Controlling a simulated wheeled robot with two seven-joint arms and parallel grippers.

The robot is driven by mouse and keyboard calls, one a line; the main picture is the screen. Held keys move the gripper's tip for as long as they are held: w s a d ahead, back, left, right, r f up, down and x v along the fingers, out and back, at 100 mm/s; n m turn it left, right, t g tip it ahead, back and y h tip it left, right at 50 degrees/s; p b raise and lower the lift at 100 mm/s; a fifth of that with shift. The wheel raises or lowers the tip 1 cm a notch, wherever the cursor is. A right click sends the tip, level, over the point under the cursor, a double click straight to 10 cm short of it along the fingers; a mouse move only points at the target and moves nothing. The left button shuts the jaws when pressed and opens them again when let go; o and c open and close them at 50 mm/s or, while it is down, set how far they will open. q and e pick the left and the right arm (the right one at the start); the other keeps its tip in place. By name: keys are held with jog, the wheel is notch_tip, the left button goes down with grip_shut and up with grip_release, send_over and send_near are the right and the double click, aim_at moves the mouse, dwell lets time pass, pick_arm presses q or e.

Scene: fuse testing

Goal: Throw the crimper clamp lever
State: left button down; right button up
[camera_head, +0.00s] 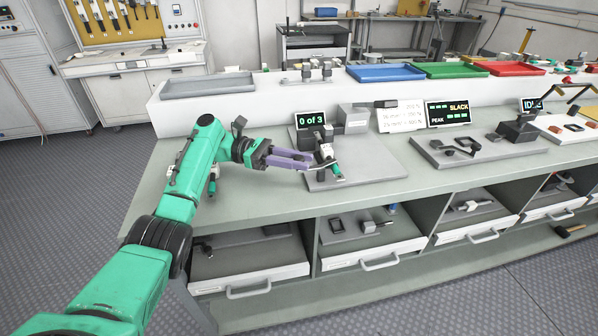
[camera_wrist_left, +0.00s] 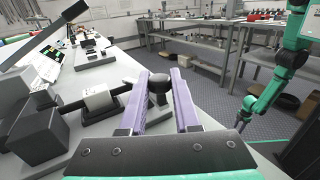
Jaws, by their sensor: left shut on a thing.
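The crimper (camera_head: 326,152) is a small dark and white fixture on a grey base plate (camera_head: 375,163), near the bench's left end. In the left wrist view its white block (camera_wrist_left: 98,100) and dark arm lie just left of my fingers. My left gripper (camera_head: 311,164), with purple fingers, reaches it from the left. The same gripper (camera_wrist_left: 161,98) is closed around a dark rounded knob (camera_wrist_left: 158,84), which appears to be the clamp lever's end. The lever's shaft is mostly hidden by the fingers.
A display (camera_head: 310,120) reading "0 of 3" stands behind the crimper. A force readout (camera_head: 447,113) shows SLACK and PEAK. Blue (camera_head: 387,73), green (camera_head: 450,70) and red (camera_head: 509,69) trays sit on the raised back ledge. The bench front beside the crimper is clear.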

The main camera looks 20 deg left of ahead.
dwell(0.4)
pick_arm(q)
jog(key=c, duration=0.6)
grip_release()
